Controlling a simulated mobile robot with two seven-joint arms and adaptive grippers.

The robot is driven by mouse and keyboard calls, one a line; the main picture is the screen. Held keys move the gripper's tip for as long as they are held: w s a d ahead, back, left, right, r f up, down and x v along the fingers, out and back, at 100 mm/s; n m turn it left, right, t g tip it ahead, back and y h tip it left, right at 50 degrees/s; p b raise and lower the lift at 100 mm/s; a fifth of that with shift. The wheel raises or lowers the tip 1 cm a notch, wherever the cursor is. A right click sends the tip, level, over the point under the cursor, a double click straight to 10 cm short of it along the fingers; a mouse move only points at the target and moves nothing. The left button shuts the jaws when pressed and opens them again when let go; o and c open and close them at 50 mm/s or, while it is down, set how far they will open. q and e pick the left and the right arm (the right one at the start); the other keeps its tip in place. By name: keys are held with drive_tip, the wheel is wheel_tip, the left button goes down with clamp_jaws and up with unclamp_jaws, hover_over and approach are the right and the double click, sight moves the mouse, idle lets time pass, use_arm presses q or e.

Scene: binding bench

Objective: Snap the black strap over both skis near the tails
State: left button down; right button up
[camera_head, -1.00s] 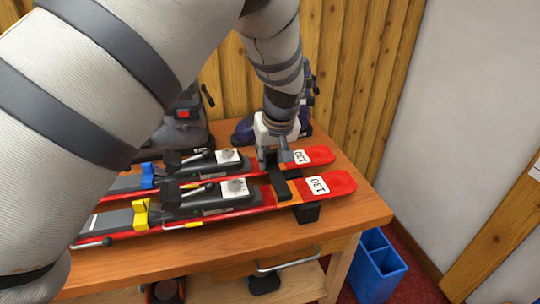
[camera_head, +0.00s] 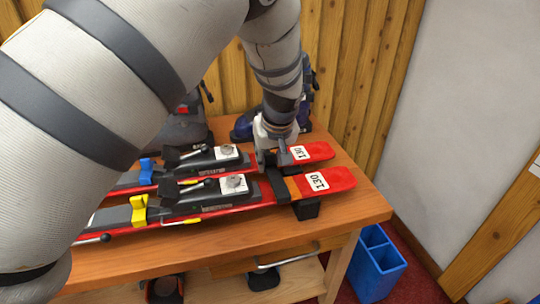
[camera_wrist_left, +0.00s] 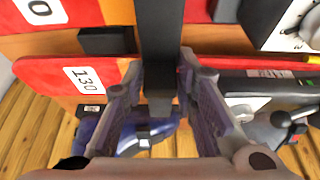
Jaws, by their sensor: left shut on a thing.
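Two red skis lie side by side on the bench, the near ski (camera_head: 331,180) and the far ski (camera_head: 319,150), each with a white "130" label at its right end. The black strap (camera_head: 277,187) runs across the near ski, between the binding and the label. In the left wrist view the strap (camera_wrist_left: 161,35) reaches across both skis to my fingers. My left gripper (camera_head: 268,158) is shut on the strap's end at the far ski; the fingers hide part of that end. Whether the strap is fastened cannot be told. My right gripper is not in view.
The skis rest on black supports (camera_head: 306,209) on the wooden bench (camera_head: 352,211). Boots (camera_head: 243,128) stand behind, near the plank wall. My arm covers the left side. A blue bin (camera_head: 376,262) is on the floor at right. The bench's right end is clear.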

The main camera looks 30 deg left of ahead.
use_arm(q)
drive_tip(key=shift+f, duration=1.15)
drive_tip(key=c, duration=1.2)
unclamp_jaws()
drive_tip(key=shift+o, duration=0.4)
drive_tip(key=o, duration=0.4)
drive_tip(key=shift+r, duration=0.15)
